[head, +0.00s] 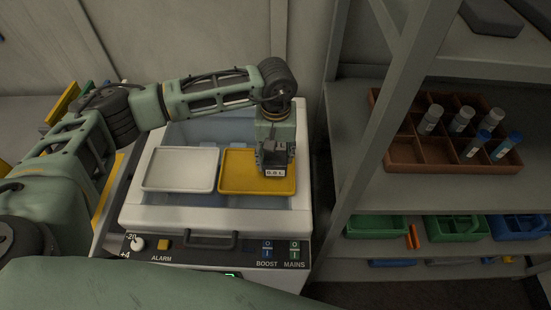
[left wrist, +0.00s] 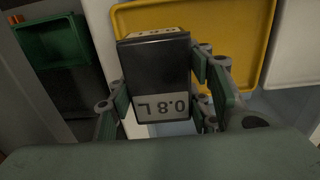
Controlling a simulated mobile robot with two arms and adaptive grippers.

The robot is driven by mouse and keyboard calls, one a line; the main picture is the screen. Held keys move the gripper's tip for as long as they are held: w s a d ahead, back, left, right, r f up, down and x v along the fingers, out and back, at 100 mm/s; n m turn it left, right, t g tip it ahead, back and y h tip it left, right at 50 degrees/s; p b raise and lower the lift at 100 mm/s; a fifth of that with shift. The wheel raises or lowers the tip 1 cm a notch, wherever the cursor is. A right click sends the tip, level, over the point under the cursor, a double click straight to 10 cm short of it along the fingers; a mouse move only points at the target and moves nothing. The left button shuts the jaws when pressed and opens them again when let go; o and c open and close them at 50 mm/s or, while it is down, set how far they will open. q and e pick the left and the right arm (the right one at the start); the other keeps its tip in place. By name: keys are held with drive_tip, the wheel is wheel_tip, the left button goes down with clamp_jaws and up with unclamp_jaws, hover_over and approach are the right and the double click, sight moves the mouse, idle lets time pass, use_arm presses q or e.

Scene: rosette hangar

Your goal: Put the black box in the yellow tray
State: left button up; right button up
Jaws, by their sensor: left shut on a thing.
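The yellow tray also shows behind the box in the left wrist view (left wrist: 240,45). Whether the box touches the tray floor I cannot tell. My right gripper is not in view.
A white tray (head: 180,170) lies left of the yellow one in the chest with a control panel (head: 215,250). At right a shelf holds a brown divided crate (head: 404,151) with several vials, and green bins (head: 376,227) below. A shelf post (head: 370,130) stands close to the chest.

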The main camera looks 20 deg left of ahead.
sight(276, 161)
use_arm(q)
wheel_tip(276, 161, down, 3)
drive_tip(key=shift+f+p, duration=0.1)
drive_tip(key=shift+p, duration=0.8)
drive_tip(key=shift+f, duration=0.55)
drive_tip(key=o, duration=1.3)
drive_tip(key=shift+c, duration=0.2)
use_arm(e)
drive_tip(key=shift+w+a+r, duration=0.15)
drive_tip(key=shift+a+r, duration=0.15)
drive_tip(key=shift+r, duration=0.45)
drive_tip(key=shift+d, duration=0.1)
